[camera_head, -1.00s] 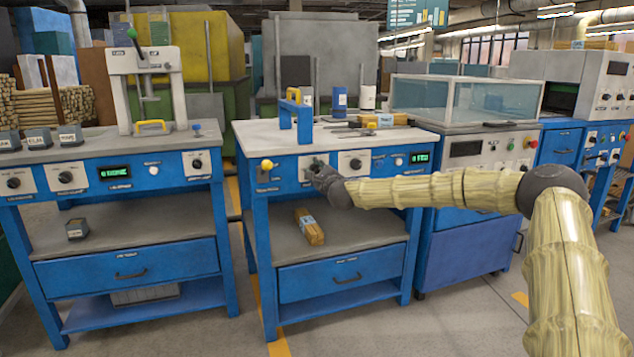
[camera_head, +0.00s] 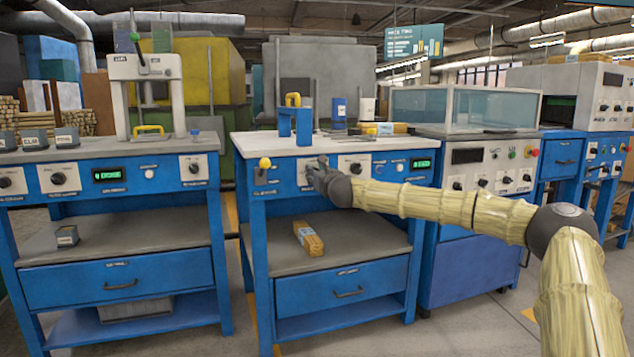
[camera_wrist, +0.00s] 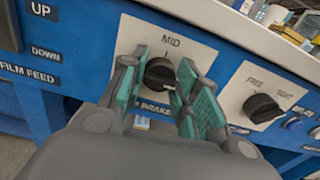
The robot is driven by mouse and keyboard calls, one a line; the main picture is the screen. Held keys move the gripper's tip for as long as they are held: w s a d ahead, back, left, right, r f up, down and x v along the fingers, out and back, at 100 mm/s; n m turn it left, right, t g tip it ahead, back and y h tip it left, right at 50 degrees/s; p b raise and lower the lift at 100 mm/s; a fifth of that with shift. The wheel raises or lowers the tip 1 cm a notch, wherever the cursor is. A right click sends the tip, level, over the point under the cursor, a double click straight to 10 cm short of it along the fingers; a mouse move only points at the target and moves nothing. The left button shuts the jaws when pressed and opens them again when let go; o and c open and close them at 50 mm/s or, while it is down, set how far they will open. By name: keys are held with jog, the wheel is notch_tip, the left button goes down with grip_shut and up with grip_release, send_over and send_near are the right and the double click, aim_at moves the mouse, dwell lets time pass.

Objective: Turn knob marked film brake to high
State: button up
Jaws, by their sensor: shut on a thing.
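The film brake knob (camera_wrist: 159,74) is a black dial on a white plate (camera_wrist: 124,40) in the wrist view. "MID" stands above it and "BRAKE" below it; the rest of that label is hidden behind a finger. The knob's pale mark seems to face lower right. My gripper (camera_wrist: 162,80) has its green-padded fingers on either side of the knob, shut on it. In the head view my gripper (camera_head: 318,172) is at the front panel of the middle blue bench (camera_head: 285,183) and covers the knob.
A second knob (camera_wrist: 261,107), marked "FREE", sits to the right on the same panel. An "UP/DOWN" film feed control is at left, with a yellow-knobbed lever (camera_head: 265,163) in the head view. A wrapped wood bundle (camera_head: 308,239) lies on the shelf below.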

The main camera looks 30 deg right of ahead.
jog(key=shift+d+f+m+b, duration=0.15)
jog(key=shift+m+b, duration=0.15)
jog(key=shift+m, duration=0.2)
jog(key=o, duration=1)
jog(key=v, duration=1.2)
jog(key=shift+a, duration=0.2)
